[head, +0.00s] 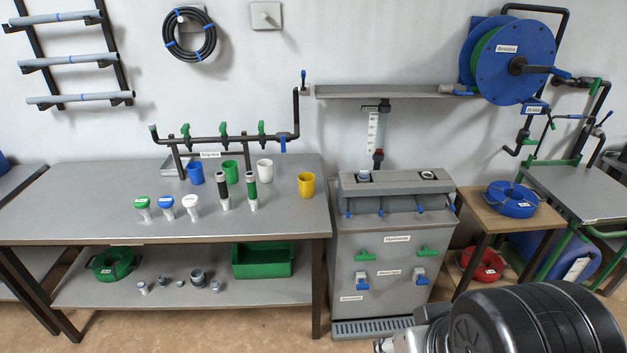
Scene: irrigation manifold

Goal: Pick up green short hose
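A green coiled hose (115,262) with a small white label lies on the lower shelf of the long workbench, toward its left end, in the head view. It looks like the short hose, but its label is too small to read. The shelf lies under the bench top, which overhangs it. Part of my arm shows at the bottom right, far from the green coil. My gripper's fingers cannot be made out in this view.
The workbench top (90,205) holds several cups and capped fittings below a pipe manifold (225,140). Small fittings and a green bin (262,261) share the lower shelf. A grey cabinet (385,240) stands right of the bench. Blue (512,200) and red (482,265) coils lie farther right.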

